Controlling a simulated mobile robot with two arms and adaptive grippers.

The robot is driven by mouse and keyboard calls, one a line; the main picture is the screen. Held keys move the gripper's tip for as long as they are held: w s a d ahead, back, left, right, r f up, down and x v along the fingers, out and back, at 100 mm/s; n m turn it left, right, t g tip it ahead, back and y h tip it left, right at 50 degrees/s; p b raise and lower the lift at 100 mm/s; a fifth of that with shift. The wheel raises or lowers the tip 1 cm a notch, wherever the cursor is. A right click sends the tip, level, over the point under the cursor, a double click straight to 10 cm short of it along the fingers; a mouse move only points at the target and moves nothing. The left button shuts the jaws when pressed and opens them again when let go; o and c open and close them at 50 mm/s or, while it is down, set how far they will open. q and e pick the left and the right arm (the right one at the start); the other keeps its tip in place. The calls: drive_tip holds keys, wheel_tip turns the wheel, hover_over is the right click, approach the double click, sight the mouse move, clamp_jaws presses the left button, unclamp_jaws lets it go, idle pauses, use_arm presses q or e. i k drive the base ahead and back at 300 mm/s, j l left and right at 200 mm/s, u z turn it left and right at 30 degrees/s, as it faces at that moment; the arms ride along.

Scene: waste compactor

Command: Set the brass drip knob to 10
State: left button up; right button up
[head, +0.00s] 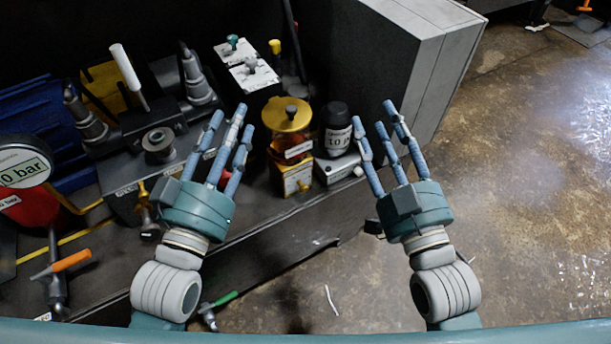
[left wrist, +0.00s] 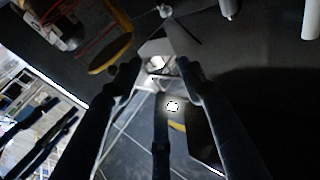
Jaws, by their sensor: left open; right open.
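An amber oiler (head: 287,130) with a round brass top stands on the dark bench in the head view. A small knob (head: 291,111) sits at the middle of that top; its marks are too small to read. My left gripper (head: 231,120) is open and empty, its fingers pointing up the picture just left of the oiler and apart from it. My right gripper (head: 376,117) is open and empty, right of the oiler beyond a black-topped unit. The left wrist view shows the spread left fingers (left wrist: 160,85); I cannot make out the knob there.
The black-topped unit (head: 337,128) stands close to the oiler's right. White-topped valve boxes (head: 250,76) are behind it. Levers and a hand valve (head: 158,140) are at left, with a red gauge unit (head: 30,200). A grey cabinet (head: 400,45) rises behind my right gripper.

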sight(304, 188)
drive_tip(key=l+u, duration=0.1)
drive_tip(key=l, duration=0.3)
drive_tip(key=k+l+u, duration=0.15)
drive_tip(key=l, duration=0.2)
drive_tip(key=l+u, duration=0.1)
drive_tip(key=l, duration=0.3)
drive_tip(key=k+l+u, duration=0.1)
drive_tip(key=l, duration=0.25)
drive_tip(key=k, duration=0.05)
